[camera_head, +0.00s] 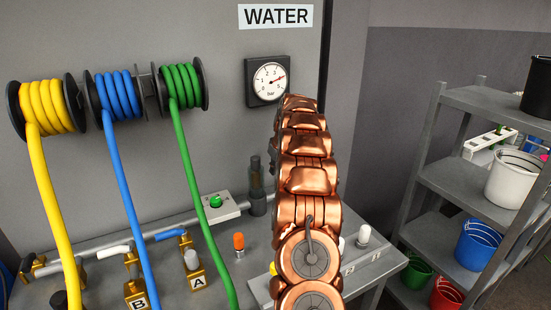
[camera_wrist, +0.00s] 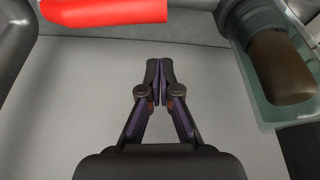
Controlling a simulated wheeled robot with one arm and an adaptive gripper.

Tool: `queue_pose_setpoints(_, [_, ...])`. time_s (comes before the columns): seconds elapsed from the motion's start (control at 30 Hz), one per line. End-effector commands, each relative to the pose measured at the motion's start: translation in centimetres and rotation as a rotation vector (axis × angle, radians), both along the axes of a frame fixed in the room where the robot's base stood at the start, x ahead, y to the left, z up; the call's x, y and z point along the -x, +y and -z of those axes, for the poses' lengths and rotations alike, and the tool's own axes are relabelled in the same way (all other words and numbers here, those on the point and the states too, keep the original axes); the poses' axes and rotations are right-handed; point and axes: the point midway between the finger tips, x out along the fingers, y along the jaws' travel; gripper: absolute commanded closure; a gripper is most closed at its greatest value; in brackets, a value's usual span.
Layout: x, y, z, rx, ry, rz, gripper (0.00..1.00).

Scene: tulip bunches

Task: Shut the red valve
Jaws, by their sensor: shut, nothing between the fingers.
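A red bar (camera_wrist: 105,12), which looks like the red valve's handle, crosses the top left of the wrist view. Only part of it shows, and it lies roughly level in the picture. My gripper (camera_wrist: 159,68) is shut and empty, with its fingertips together. The tips appear below and to the right of the red bar, apart from it in the picture. In the head view my copper arm covers the gripper, and no red handle shows there.
A clear housing with a brown core (camera_wrist: 282,65) stands close right of my gripper. The head view shows a bench with pipes, white (camera_head: 115,249) and blue (camera_head: 171,235) handles, hanging hoses (camera_head: 125,200), a pressure gauge (camera_head: 268,80) and a shelf (camera_head: 455,185) at right.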

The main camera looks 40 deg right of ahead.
Motion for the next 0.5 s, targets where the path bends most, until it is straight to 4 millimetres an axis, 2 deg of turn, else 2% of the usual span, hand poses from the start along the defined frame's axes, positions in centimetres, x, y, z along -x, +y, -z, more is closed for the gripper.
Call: queue_pose_setpoints(0.5, [3.1, 0.4, 0.3, 0.002, -0.002, 0.001, 1.00])
